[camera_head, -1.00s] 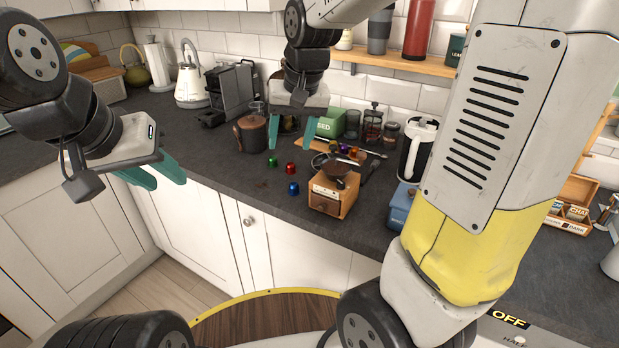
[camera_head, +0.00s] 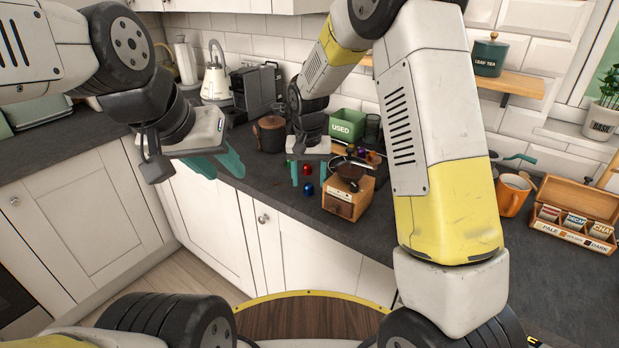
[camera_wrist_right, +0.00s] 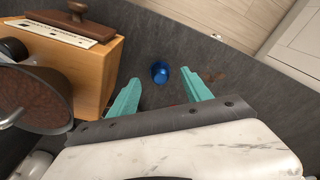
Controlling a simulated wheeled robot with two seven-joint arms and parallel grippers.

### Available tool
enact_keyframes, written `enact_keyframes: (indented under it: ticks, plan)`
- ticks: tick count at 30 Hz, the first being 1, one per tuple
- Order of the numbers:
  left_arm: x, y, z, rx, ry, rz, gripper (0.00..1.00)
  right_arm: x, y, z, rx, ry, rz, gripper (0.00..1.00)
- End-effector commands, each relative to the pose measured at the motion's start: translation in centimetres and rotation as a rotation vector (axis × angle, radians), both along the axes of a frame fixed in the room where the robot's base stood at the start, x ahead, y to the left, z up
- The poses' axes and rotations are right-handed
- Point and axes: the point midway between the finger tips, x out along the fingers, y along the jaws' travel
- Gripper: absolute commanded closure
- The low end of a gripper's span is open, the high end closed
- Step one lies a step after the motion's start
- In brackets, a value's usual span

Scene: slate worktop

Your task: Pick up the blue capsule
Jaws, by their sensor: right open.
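The blue capsule (camera_head: 307,189) stands on the dark worktop near its front edge, left of a wooden box-shaped grinder. In the right wrist view the blue capsule (camera_wrist_right: 160,72) lies in line with the gap between my right fingertips, just beyond them. My right gripper (camera_head: 308,180) is open and empty, its teal fingers pointing down; it also shows in the right wrist view (camera_wrist_right: 161,80). A red capsule (camera_head: 307,169) sits behind the blue one. My left gripper (camera_head: 227,174) is open and empty, off to the left in front of the worktop.
The wooden grinder (camera_head: 340,205) with its dark round top stands close on the right; in the wrist view its box (camera_wrist_right: 90,75) is near the left finger. A green box marked USED (camera_head: 346,125) and a brown pot (camera_head: 268,135) stand behind. An orange mug (camera_head: 512,196) is further right.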

Motion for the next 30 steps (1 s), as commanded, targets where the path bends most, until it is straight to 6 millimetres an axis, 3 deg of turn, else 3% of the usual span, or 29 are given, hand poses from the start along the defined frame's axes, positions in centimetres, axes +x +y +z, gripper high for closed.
enact_keyframes:
  ticks: [5, 13, 22, 30]
  plan:
    - [0.0, 0.0, 0.0, 0.000, 0.000, 0.000, 0.64, 0.3, 0.0, -2.1, -0.001, 0.002, -0.001, 0.43]
    - [0.0, 0.0, 0.0, 0.000, 0.000, 0.000, 0.64, 0.4, 0.0, -2.4, 0.001, 0.000, -0.001, 0.43]
    - [0.0, 0.0, 0.0, 0.000, 0.000, 0.000, 0.64, 0.3, 0.0, -2.3, 0.001, 0.000, 0.000, 1.00]
    - [0.0, 0.0, 0.0, 0.000, 0.000, 0.000, 0.64, 0.4, 0.0, -2.3, 0.001, 0.000, 0.000, 1.00]
